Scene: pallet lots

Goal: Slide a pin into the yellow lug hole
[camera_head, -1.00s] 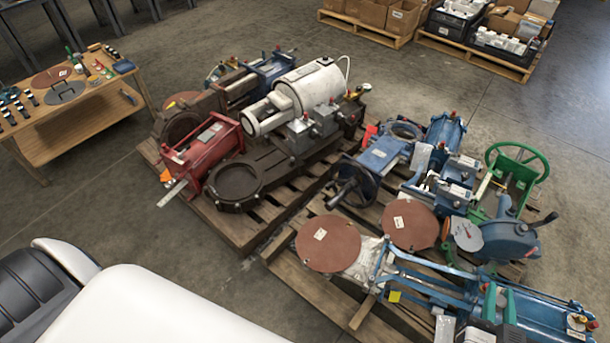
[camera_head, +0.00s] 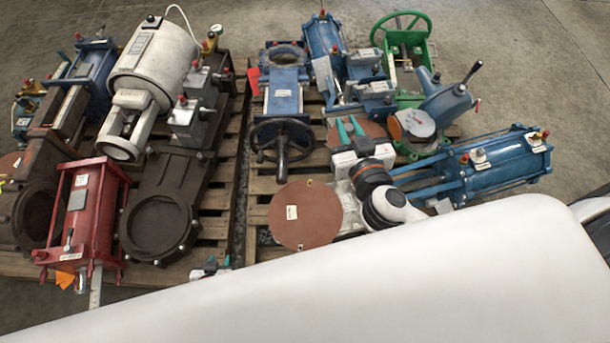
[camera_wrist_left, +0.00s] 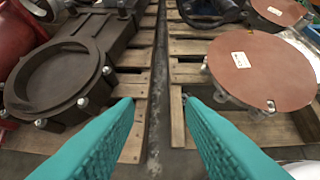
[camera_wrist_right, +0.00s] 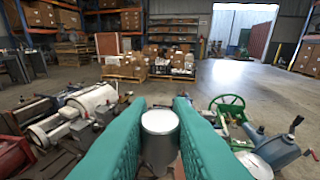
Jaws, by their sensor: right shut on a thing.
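My right gripper (camera_wrist_right: 161,101) is shut on a smooth grey metal cylinder (camera_wrist_right: 160,140), seen end-on between its teal fingers; it appears to be the pin. In the head view, my right gripper (camera_head: 350,132) is above the right-hand pallet, by the blue equipment; the pin is not clear there. My left gripper (camera_head: 212,266) is low near the front of the pallets. In the left wrist view, its teal fingers (camera_wrist_left: 158,104) are apart, with nothing between them. I cannot make out a yellow lug with a hole in any view.
A brown ring-ended valve (camera_head: 158,225) and a red cylinder unit (camera_head: 85,210) stand on the left pallet. A brown disc (camera_head: 305,215), a blue valve with a black handwheel (camera_head: 283,105) and a green handwheel frame (camera_head: 402,60) are on the right pallet. Grey floor (camera_head: 540,80) is free at right.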

